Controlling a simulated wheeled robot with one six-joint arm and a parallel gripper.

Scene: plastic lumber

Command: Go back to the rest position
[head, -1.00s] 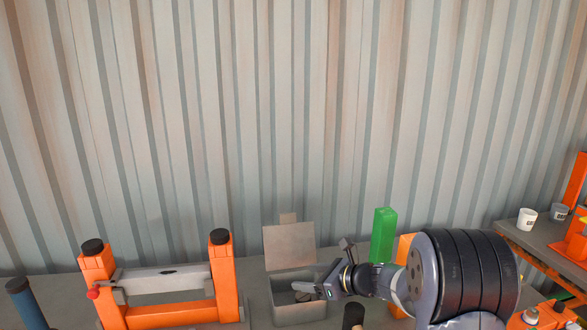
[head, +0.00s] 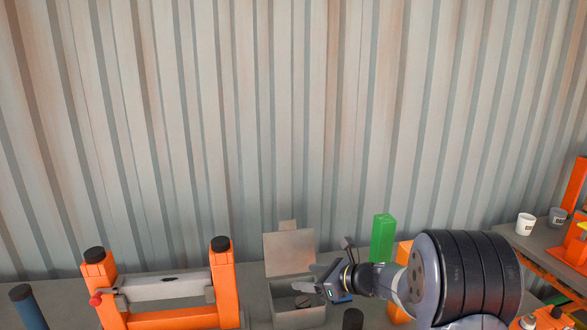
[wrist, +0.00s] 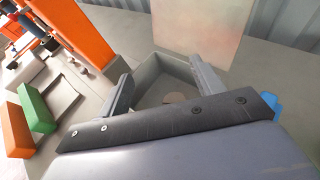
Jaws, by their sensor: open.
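My gripper (head: 318,279) is beside the upper right of a small grey box with an open lid (head: 297,316). In the wrist view my gripper (wrist: 159,72) has its two fingers spread wide apart, with nothing held between them. The box (wrist: 150,64) shows behind and between the fingers, its lid (wrist: 206,25) standing up at the back.
An orange frame with a grey bar (head: 165,286) stands left of the box. A green block (head: 382,238) stands behind my arm. White and grey cups (head: 526,224) are on a bench at right. A corrugated wall (head: 280,120) closes off the back.

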